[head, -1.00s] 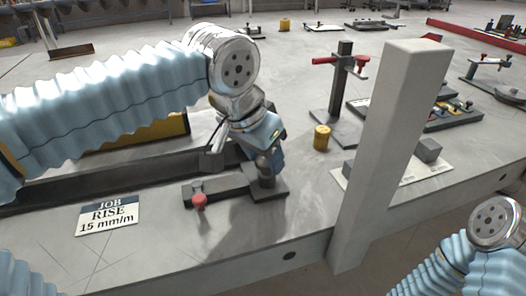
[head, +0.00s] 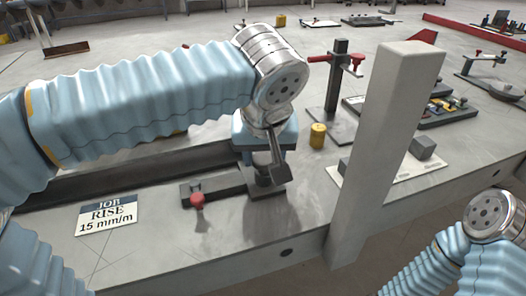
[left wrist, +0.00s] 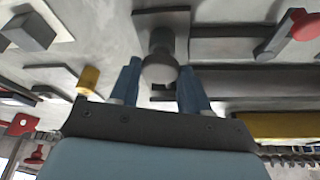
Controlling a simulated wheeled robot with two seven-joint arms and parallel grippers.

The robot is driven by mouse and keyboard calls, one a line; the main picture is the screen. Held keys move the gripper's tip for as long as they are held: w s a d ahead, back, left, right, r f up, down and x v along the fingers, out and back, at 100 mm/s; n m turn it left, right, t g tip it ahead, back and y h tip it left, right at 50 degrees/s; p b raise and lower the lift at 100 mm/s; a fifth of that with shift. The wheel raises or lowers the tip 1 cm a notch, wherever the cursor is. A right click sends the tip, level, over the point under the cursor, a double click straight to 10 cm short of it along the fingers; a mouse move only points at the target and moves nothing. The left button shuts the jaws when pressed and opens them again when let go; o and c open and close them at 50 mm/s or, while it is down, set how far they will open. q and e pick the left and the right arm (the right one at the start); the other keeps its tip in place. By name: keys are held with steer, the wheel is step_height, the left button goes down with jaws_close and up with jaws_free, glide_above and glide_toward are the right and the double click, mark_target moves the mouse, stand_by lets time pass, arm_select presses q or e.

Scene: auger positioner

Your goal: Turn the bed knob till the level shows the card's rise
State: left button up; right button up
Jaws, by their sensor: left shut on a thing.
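The job card (head: 108,213) lies flat on the bench at the left and reads "JOB RISE 15 mm/m". My left gripper (head: 264,160) points down over a small dark square base (head: 270,190). In the left wrist view, its two blue fingers stand on either side of a grey round-topped knob (left wrist: 160,68), shut on it. In the head view the knob is mostly hidden by the gripper. I cannot make out a level reading; my left forearm covers part of the long dark rail (head: 75,180). My right arm is at the lower right, its gripper out of frame.
A red ball-ended handle (head: 197,200) sits on a dark bar left of the gripper. A yellow cylinder (head: 318,136) and a dark stand (head: 337,90) are to the right. A tall grey post (head: 385,150) rises at the bench's front edge.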

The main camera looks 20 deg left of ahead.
stand_by(0.3)
arm_select(q)
steer(key=o, duration=1)
steer(key=v, duration=1.4)
steer(key=shift+w+p, duration=0.1)
steer(key=shift+p, duration=0.2)
